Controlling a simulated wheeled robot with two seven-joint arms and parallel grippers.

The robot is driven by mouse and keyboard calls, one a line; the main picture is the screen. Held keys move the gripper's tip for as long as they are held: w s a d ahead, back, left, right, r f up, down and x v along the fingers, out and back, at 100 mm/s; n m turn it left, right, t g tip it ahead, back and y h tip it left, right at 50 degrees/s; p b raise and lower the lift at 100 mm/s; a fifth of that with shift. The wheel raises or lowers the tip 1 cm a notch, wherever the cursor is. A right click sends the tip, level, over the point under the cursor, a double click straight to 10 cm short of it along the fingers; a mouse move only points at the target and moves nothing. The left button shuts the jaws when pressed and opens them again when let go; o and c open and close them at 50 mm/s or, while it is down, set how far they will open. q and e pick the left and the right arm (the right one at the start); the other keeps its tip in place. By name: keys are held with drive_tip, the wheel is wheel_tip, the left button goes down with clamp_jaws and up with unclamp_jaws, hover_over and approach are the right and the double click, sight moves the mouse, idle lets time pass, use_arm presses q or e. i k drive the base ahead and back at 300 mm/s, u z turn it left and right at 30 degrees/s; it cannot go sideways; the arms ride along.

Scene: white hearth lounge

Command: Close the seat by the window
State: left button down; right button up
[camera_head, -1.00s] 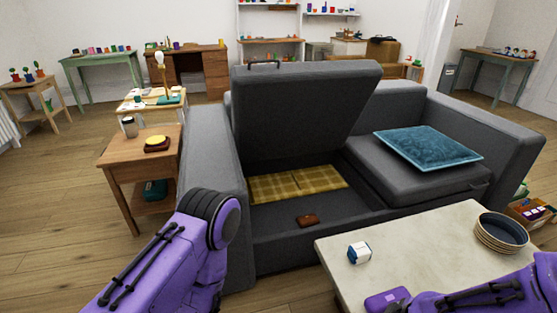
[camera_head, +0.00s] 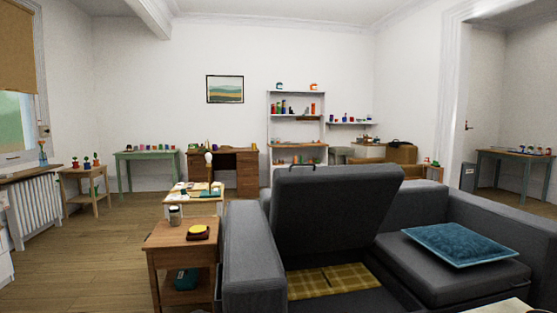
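A dark grey sofa stands in front of me. Its left seat (camera_head: 330,205) is raised and tilted back, with a dark handle at its upper edge. The storage space under it is open, and a yellow checked blanket (camera_head: 345,281) lies inside. The right seat (camera_head: 462,278) is down, with a teal cushion (camera_head: 460,244) on it. A window (camera_head: 15,125) with a tan blind is at the far left wall. Neither of my grippers is in view.
A wooden side table (camera_head: 178,240) with a jar and a yellow-topped item stands against the sofa's left arm (camera_head: 250,260). Open wooden floor (camera_head: 100,260) lies to the left. A pale table's corner (camera_head: 500,306) shows at the bottom right.

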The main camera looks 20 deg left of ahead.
sight(314, 210)
drive_tip(key=u, duration=1.3)
drive_tip(key=i, duration=1.05)
drive_tip(key=z, duration=1.75)
